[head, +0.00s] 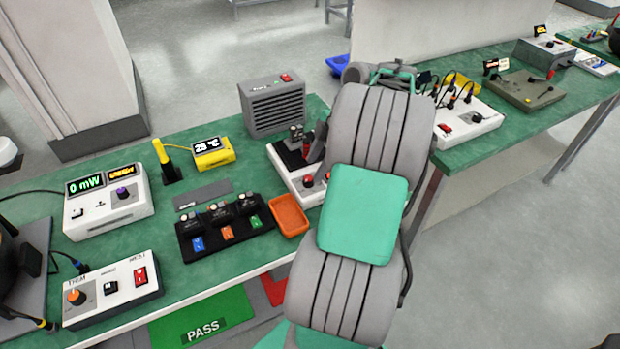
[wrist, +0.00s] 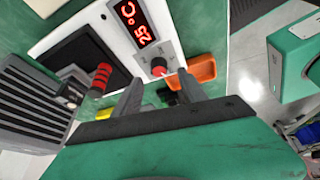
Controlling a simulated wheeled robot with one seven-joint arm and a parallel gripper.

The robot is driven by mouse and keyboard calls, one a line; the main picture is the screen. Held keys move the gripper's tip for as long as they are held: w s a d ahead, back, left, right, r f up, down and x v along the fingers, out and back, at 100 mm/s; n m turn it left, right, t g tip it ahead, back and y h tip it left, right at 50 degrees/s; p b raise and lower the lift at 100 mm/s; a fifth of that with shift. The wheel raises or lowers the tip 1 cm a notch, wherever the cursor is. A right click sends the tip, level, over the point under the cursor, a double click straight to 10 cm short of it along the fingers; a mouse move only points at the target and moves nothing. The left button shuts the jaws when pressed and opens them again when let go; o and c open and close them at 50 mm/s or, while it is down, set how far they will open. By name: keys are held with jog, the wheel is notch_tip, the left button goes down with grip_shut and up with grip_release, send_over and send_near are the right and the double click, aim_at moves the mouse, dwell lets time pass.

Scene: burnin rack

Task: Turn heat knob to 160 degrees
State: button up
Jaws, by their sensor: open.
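The heat knob (wrist: 158,69) is a round knob with a red face on a white unit (wrist: 88,20). A red display (wrist: 138,24) beside it reads 25 °C. In the wrist view my gripper (wrist: 158,78) is open, its two fingers pointing toward the knob, which shows between the fingertips. I cannot tell whether either finger touches it. In the head view the red knob (head: 308,181) shows on the front of the white unit (head: 287,164), partly covered by my arm. My gripper is mostly hidden behind the arm there.
An orange tray (wrist: 201,70) lies close to the knob. A grey vented box (head: 274,107) stands behind the unit. A black holder (head: 222,232) with several coloured modules sits left of the tray.

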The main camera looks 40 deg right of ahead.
aim_at(308, 178)
jog(key=x, duration=0.4)
jog(key=shift+w+f, duration=0.1)
jog(key=shift+f, duration=0.1)
jog(key=shift+c, duration=0.4)
grip_shut()
